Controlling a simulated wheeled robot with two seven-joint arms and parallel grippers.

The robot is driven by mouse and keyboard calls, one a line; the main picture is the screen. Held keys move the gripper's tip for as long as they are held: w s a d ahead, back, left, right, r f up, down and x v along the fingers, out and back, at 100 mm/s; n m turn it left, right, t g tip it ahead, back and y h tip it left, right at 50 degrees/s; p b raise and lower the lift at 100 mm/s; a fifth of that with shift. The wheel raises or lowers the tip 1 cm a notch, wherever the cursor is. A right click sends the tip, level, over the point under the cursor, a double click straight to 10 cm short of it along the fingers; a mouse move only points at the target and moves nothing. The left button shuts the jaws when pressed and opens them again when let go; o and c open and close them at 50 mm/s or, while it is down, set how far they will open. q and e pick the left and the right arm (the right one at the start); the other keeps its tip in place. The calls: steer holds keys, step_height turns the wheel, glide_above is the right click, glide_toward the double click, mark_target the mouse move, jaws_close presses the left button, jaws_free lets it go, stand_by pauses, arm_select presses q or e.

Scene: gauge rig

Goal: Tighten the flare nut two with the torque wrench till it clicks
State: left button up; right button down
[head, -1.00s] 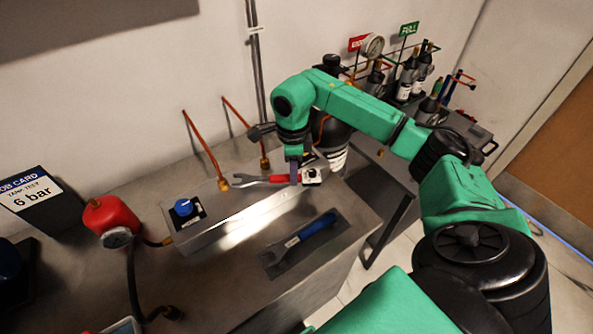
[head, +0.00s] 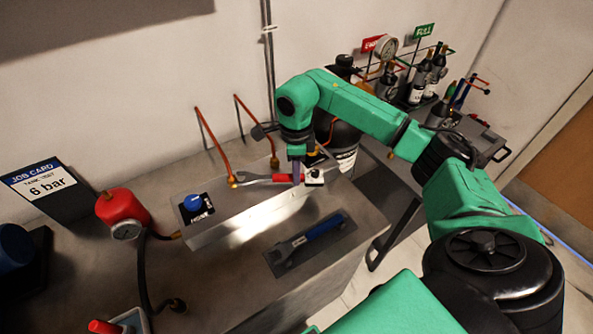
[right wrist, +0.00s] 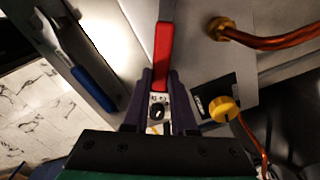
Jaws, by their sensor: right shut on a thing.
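The torque wrench has a red handle (head: 282,178) and a grey open-ended head (head: 250,179). It lies level above the metal block. Its head is at the brass nut (head: 233,181) of the left copper pipe; I cannot tell whether the jaws are fully around it. A second brass nut (head: 274,162) ends the right copper pipe. No number shows on either nut. My right gripper (head: 297,176) is shut on the wrench's handle end. My left gripper is not in view.
A blue-handled wrench (head: 322,227) lies in a dark tray in front of the block. A blue knob (head: 193,203) is on the block's left end. A red tank with a gauge (head: 123,208) and hose stands left. A black cylinder (head: 345,135) stands close behind my right gripper.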

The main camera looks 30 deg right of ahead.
steer(key=shift+w+a, duration=0.6)
steer(key=shift+a, duration=0.35)
stand_by(0.5)
steer(key=c, duration=1.4)
jaws_free()
jaws_close()
steer(key=shift+s+a+m+p, duration=0.5)
steer(key=shift+s+a+m, duration=0.55)
steer(key=shift+s+m, duration=0.3)
steer(key=shift+s+a+m, duration=0.85)
steer(key=shift+a+m, duration=0.1)
steer(key=shift+m, duration=0.1)
